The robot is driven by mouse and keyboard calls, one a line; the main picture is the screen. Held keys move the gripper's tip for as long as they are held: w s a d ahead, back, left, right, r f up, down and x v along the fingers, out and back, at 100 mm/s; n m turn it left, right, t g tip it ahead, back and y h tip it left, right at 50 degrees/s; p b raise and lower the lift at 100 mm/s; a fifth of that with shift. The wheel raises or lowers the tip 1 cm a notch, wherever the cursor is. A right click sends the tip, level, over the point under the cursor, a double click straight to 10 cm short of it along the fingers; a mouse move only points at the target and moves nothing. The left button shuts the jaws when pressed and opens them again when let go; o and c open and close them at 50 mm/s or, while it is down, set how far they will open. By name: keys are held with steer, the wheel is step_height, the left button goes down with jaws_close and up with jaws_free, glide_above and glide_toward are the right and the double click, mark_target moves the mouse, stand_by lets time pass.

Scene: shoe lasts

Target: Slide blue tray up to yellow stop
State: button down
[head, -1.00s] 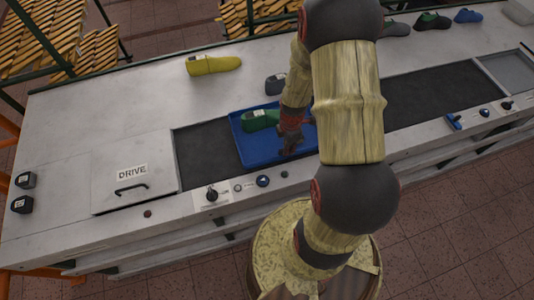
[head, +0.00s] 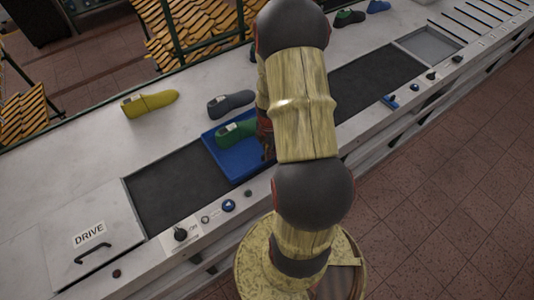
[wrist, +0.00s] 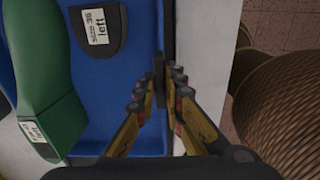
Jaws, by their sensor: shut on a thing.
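The blue tray (head: 240,168) lies on the dark belt strip in the bench, with a green shoe last (head: 238,132) in it. In the wrist view, the tray floor (wrist: 140,100) fills the middle. The green last (wrist: 40,85) is at left, and a dark labelled piece (wrist: 97,28) is at the top. My gripper (wrist: 163,75) is at the tray's right side in that view, with its fingers closed on the tray's edge. In the head view my arm hides most of the gripper and the tray's right part. I cannot make out a yellow stop.
A yellow last (head: 150,104) and a grey last (head: 230,103) lie on the bench behind the belt. The belt is bare left of the tray (head: 175,188) and right of my arm (head: 375,80). Knobs (head: 180,234) line the front edge.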

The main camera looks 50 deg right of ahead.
steer(key=c, duration=1.9)
jaws_free()
step_height(320, 180, up, 12)
